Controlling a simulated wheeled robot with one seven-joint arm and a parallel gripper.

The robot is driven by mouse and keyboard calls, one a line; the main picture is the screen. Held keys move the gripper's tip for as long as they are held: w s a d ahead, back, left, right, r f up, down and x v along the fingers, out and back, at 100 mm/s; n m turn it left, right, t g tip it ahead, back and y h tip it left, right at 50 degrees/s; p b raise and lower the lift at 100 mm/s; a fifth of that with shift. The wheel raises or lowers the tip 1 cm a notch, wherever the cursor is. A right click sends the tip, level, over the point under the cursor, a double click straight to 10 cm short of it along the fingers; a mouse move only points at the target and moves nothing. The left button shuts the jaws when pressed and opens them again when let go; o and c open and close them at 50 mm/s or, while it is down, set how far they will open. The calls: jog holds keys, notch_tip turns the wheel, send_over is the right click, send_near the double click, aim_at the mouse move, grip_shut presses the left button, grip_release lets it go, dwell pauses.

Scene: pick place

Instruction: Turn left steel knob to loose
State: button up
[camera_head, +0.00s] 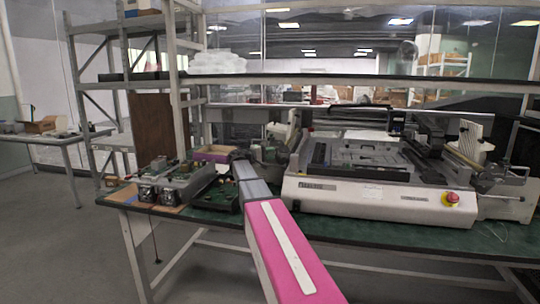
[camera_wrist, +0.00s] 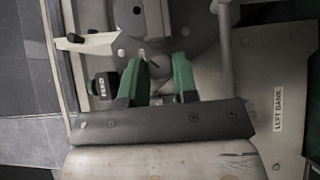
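My gripper (camera_wrist: 157,64) shows in the wrist view as two green fingers standing apart from a dark crossbar. In the head view my pink arm reaches to the bench, and my gripper cannot be made out there. A grey metal unit (camera_head: 177,181) on the bench's left has two round silver fittings on its front; I cannot tell whether these are the knobs.
A large white machine (camera_head: 375,198) with a red stop button (camera_head: 450,198) fills the green bench's right side. A dark green tray (camera_head: 213,196) lies beside the grey unit. A metal shelf (camera_head: 128,81) stands behind at the left. The floor (camera_head: 60,255) at the left is clear.

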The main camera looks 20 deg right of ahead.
jog(key=shift+f+n+h, duration=0.1)
jog(key=shift+n+h, duration=0.4)
jog(key=shift+n, duration=0.1)
jog(key=o, duration=0.9)
jog(key=s+a+f, duration=0.1)
jog(key=s+a, duration=0.1)
jog(key=a, duration=0.8)
jog(key=shift+a, duration=0.3)
